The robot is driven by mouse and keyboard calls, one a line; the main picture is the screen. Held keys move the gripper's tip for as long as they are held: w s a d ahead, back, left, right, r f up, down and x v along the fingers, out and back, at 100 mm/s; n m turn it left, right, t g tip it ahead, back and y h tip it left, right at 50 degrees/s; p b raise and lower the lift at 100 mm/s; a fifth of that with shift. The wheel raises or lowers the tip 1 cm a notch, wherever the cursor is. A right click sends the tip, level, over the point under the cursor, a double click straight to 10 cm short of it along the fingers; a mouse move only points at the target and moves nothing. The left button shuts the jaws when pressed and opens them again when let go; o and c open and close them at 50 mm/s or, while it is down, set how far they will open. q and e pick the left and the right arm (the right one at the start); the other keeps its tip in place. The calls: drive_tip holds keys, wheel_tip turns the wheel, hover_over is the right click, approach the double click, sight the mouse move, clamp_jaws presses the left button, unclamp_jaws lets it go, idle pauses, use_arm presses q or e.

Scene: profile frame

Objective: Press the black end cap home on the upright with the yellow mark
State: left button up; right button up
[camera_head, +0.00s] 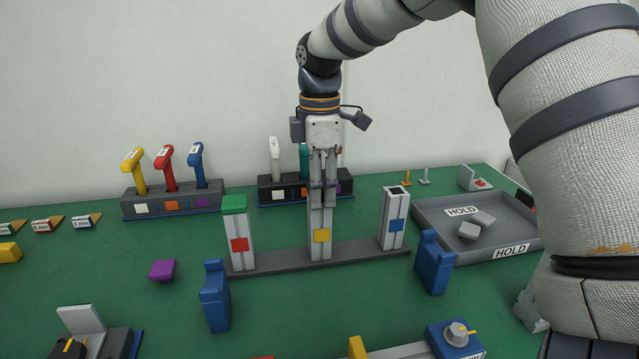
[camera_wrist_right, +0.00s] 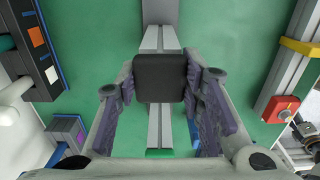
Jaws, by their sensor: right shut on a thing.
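The upright with the yellow mark (camera_head: 321,252) stands in the middle of a dark grey base bar (camera_head: 275,260). My right gripper (camera_head: 322,190) points down at its top end. In the wrist view, the right gripper (camera_wrist_right: 163,95) is shut on the black end cap (camera_wrist_right: 160,78), which sits between its two fingers. A silver grooved profile (camera_wrist_right: 155,122) shows behind the cap. In the head view the fingers hide the cap, and I cannot tell whether it touches or sits in the upright. My left gripper is not in view.
An upright with a red mark and green cap (camera_head: 236,232) stands left; one with a blue mark (camera_head: 393,222) stands right. Blue blocks (camera_head: 215,300) (camera_head: 434,265) stand in front. A grey HOLD tray (camera_head: 430,215) lies right. Tool racks (camera_head: 135,208) (camera_head: 265,190) stand behind.

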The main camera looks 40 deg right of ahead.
drive_tip(key=shift+f, duration=0.4)
idle(0.3)
drive_tip(key=o, duration=1)
wheel_tip(320, 180, up, 12)
